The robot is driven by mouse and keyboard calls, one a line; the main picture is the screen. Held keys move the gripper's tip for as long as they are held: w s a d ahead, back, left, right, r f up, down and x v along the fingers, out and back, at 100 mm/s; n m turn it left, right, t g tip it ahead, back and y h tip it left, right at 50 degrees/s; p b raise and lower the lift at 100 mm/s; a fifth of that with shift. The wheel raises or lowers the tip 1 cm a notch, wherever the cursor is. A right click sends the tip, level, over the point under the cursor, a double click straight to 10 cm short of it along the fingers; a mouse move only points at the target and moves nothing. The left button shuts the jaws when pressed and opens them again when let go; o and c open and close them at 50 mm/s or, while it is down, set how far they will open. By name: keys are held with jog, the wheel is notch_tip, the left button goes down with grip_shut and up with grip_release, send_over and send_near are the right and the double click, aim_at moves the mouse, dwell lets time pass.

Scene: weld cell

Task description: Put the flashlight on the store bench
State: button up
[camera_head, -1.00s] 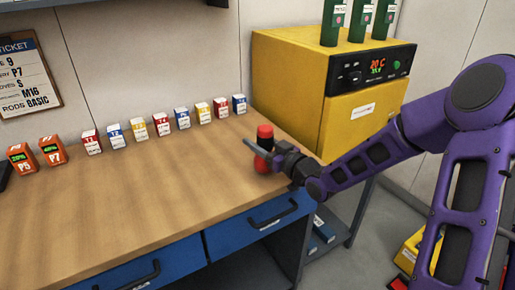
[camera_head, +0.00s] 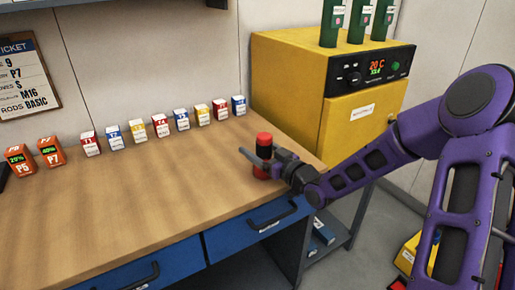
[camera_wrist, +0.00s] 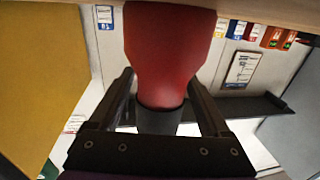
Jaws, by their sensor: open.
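The flashlight (camera_head: 264,153), red at both ends with a black middle, stands upright on the wooden bench top (camera_head: 130,205) near its right end. My gripper (camera_head: 259,157) is level with its middle, coming in from the right, with its jaws open. In the wrist view the flashlight (camera_wrist: 172,65) lies between the two dark fingers (camera_wrist: 158,108), with a visible gap on each side. Its wide red end meets the wooden surface at the top of that picture. No label naming the bench is visible.
A row of small labelled boxes (camera_head: 161,126) lines the back of the bench, with two orange boxes (camera_head: 51,152) at the left. A yellow cabinet (camera_head: 285,75) with a display stands behind the right end. Blue drawers (camera_head: 257,224) are below. The middle of the bench is clear.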

jog(key=v, duration=1.2)
jog(key=shift+p, duration=0.3)
jog(key=shift+w+d+r, duration=0.1)
